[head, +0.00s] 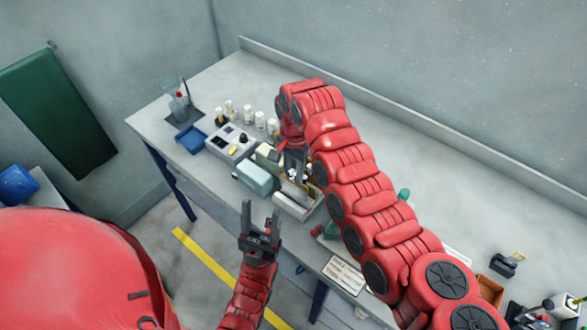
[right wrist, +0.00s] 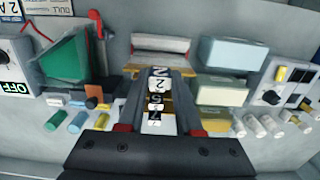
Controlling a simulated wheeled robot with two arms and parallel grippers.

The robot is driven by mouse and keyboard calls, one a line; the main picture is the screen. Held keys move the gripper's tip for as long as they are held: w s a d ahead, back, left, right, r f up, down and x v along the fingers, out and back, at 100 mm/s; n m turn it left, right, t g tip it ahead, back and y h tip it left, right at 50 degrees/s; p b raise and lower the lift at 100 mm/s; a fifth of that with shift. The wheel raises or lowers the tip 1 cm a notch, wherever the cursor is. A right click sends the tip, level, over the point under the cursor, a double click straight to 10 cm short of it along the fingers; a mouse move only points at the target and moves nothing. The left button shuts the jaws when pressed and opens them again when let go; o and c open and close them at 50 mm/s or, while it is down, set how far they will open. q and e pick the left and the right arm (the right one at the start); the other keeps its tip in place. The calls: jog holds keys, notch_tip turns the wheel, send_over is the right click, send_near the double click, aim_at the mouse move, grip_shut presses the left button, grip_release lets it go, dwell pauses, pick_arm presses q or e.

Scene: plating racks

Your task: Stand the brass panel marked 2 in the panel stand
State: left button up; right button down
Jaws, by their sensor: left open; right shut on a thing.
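My right gripper (head: 295,166) is shut on a brass panel, low over the worktable. In the right wrist view, a column of black-and-white number labels (right wrist: 158,85) shows between its fingers, with a 2 among them and brass (right wrist: 166,104) around them. I cannot tell which label belongs to the held panel, or whether that panel is clear of its support. A pale tray-like holder (head: 291,208) lies just below the right gripper; I cannot tell whether it is the panel stand. My left gripper (head: 260,226) is open and empty, in front of the table edge.
Pale blue (head: 256,178) and cream (head: 267,155) blocks stand left of the right gripper. Farther left are a control box (head: 231,142), a blue tray (head: 192,140) and several small cylinders (head: 260,120). A sign (head: 344,275) is at the front edge. The table's back strip is clear.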

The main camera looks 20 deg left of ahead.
aim_at(293, 181)
jog(key=shift+f+b, duration=1.5)
jog(key=shift+f, duration=1.4)
jog(key=c, duration=0.5)
grip_release()
jog(key=shift+r+b, duration=0.4)
jog(key=shift+r, duration=0.1)
notch_tip(293, 181, up, 16)
jog(key=b, duration=0.3)
jog(key=shift+w+r, duration=0.2)
jog(key=shift+w, duration=0.1)
jog(key=shift+d, duration=0.1)
